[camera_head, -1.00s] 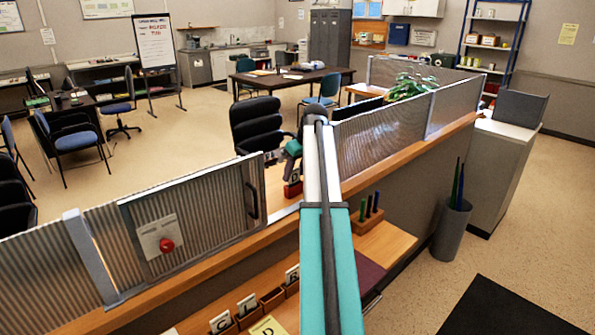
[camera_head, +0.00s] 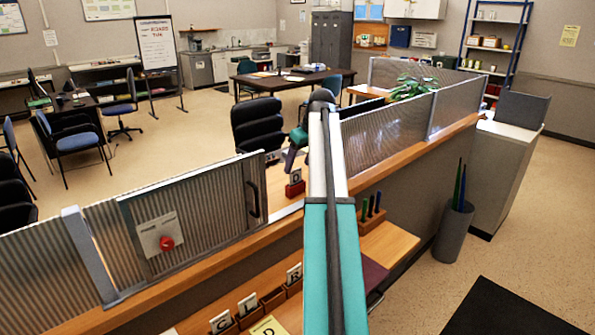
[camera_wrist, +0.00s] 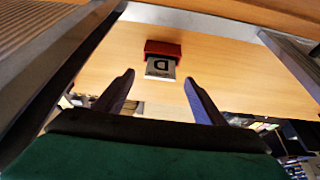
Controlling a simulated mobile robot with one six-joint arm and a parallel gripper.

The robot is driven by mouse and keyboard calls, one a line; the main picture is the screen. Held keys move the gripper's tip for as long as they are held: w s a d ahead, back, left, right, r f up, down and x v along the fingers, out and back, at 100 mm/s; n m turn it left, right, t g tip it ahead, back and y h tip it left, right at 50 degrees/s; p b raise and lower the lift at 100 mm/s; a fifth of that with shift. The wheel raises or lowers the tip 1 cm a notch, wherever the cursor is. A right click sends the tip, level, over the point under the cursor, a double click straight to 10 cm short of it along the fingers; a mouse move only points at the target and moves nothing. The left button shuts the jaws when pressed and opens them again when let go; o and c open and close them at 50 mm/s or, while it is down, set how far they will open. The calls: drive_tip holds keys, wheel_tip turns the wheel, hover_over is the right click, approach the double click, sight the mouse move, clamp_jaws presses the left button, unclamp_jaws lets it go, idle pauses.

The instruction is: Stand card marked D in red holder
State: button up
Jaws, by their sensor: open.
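The white card marked D (camera_head: 295,176) stands upright in the small red holder (camera_head: 294,190) on the wooden counter behind the partition opening. In the wrist view the card (camera_wrist: 160,68) shows its letter upside down, with the red holder (camera_wrist: 164,48) behind it. My gripper (camera_wrist: 158,82) is open and empty. Its two dark fingers are spread to either side of the card's line, apart from it. In the head view my arm hides part of the gripper, which is above and beyond the holder.
Cards lettered C, L and R stand in wooden holders (camera_head: 272,299) on the near lower shelf. A pen block (camera_head: 371,213) stands right of my arm. Ribbed partition panels (camera_head: 190,232) flank the opening. A black chair (camera_head: 266,124) is behind the counter.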

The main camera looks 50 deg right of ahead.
drive_tip(key=b+v, duration=0.2)
drive_tip(key=v, duration=0.7)
drive_tip(key=shift+r+b, duration=0.3)
drive_tip(key=shift+b, duration=0.05)
drive_tip(key=shift+s, duration=0.15)
